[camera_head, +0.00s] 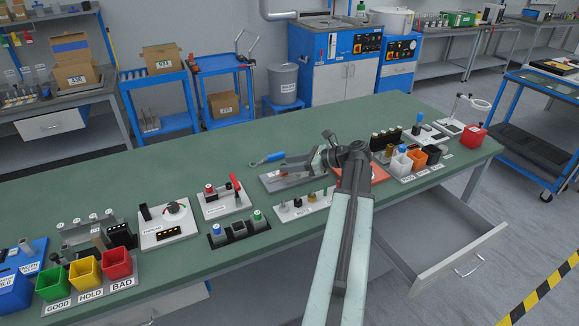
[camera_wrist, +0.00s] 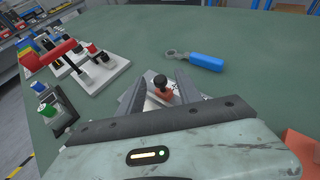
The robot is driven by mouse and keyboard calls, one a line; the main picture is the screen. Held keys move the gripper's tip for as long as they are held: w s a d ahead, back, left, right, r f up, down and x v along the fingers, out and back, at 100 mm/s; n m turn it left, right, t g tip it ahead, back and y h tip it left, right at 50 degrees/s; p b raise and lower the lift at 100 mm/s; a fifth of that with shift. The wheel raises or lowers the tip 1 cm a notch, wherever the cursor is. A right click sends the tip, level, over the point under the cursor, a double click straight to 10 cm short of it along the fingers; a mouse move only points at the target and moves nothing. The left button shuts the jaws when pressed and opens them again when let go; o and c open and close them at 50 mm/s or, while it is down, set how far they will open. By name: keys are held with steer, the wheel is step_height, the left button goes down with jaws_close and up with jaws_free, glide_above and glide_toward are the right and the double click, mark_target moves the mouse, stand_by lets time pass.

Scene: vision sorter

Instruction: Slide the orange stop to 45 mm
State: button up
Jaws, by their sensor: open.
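The orange stop (camera_wrist: 164,94) has a black knob on top and stands upright on a pale plate (camera_wrist: 150,104) in the wrist view. My gripper (camera_wrist: 160,84) is open, with one finger on each side of the stop. I cannot tell whether either finger touches it. In the head view my gripper (camera_head: 297,162) is over a grey fixture (camera_head: 285,183) near the middle of the bench, and the stop cannot be made out there. The scale marks are too small or hidden to read, so the stop's millimetre position cannot be told.
A blue-handled wrench (camera_head: 267,159) lies just beyond the fixture. A panel with a red lever (camera_head: 225,202) and a block with green and blue buttons (camera_head: 238,230) stand to the left. A plate with several small pegs (camera_head: 303,205) lies in front.

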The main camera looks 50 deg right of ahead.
jaws_close()
stand_by(1.3)
